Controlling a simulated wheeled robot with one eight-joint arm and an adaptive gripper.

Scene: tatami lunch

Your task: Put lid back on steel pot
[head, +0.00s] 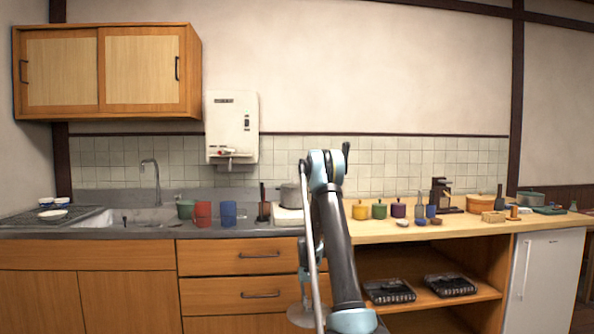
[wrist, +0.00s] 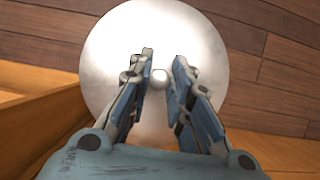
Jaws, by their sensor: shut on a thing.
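The round steel lid (wrist: 115,60) fills the middle of the wrist view, its knob (wrist: 160,78) between the two fingers. My gripper (wrist: 164,66) is shut on the lid by this knob. In the head view the lid (head: 298,317) hangs low in front of the drawers, partly behind my arm, and my gripper (head: 307,292) is just above it, small and partly hidden. The steel pot (head: 289,196) stands on a white stove (head: 285,214) on the counter, partly covered by my arm. Its opening cannot be made out.
Red cups (head: 202,213), blue cups (head: 228,213) and a green bowl (head: 185,209) stand left of the stove. Yellow, green and purple canisters (head: 379,210) stand to its right. A wooden cabinet side (wrist: 40,120) is close to the lid's left in the wrist view; plank floor lies below.

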